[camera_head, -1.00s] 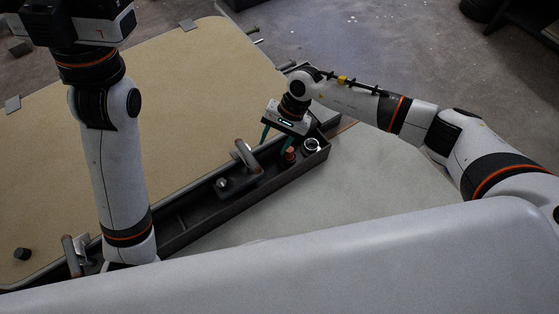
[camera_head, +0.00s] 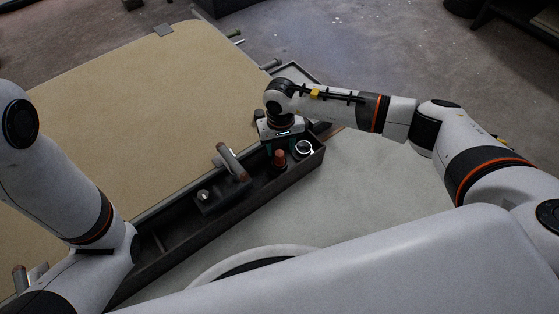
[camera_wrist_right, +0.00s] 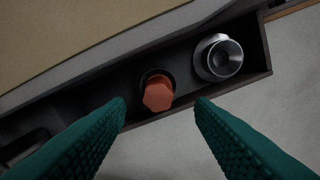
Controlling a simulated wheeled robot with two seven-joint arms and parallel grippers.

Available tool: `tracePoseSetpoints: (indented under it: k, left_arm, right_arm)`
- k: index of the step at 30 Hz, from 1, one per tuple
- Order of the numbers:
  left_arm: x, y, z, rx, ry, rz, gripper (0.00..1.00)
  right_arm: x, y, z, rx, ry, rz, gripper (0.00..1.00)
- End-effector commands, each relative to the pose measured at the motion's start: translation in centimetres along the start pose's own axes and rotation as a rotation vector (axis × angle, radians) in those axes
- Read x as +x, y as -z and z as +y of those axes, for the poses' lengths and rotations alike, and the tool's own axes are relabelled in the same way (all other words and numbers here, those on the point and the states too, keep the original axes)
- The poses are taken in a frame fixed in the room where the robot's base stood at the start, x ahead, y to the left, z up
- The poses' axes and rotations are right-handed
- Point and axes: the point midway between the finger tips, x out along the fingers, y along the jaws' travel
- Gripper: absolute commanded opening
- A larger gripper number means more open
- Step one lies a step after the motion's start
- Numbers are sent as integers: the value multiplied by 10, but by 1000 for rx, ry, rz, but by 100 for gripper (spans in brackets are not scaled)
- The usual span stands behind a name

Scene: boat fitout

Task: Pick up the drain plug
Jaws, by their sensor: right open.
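The drain plug appears to be the orange-red hex-headed piece (camera_head: 280,157) standing in the right part of a long dark tray (camera_head: 235,207). The wrist view shows the plug (camera_wrist_right: 158,93) upright with a dark round collar around its base. My right gripper (camera_wrist_right: 161,104) is open and empty, its green fingers either side of the plug in that view, apparently not touching it. In the head view the right gripper (camera_head: 283,144) is over the tray just behind the plug, its fingers partly hidden. My left arm is at the left; its gripper is not visible.
A silvery ring-shaped fitting (camera_head: 304,148) sits close to the plug's right in the tray. A tan panel (camera_head: 140,110) lies behind; pale surface in front is clear.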

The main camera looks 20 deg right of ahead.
Motion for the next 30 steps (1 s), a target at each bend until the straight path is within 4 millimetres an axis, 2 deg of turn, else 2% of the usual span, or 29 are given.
tracePoseSetpoints:
  k: [10, 18, 20, 27, 30]
  left_arm:
    - [-39, -15, -9, 1, 2, -5, 36]
    - [-38, -15, -9, 0, 2, -6, 36]
    - [-38, -15, -9, 0, 2, -6, 36]
    - [-38, -15, -9, 0, 2, -6, 36]
    - [-38, -15, -9, 0, 2, -5, 36]
  right_arm:
    - [48, -4, 2, 0, 0, 3, 49]
    - [49, -4, 2, 0, -1, 1, 49]
    - [49, -4, 2, 0, -1, 1, 42]
    - [49, -4, 2, 0, -1, 1, 3]
    - [49, -4, 2, 0, -1, 1, 1]
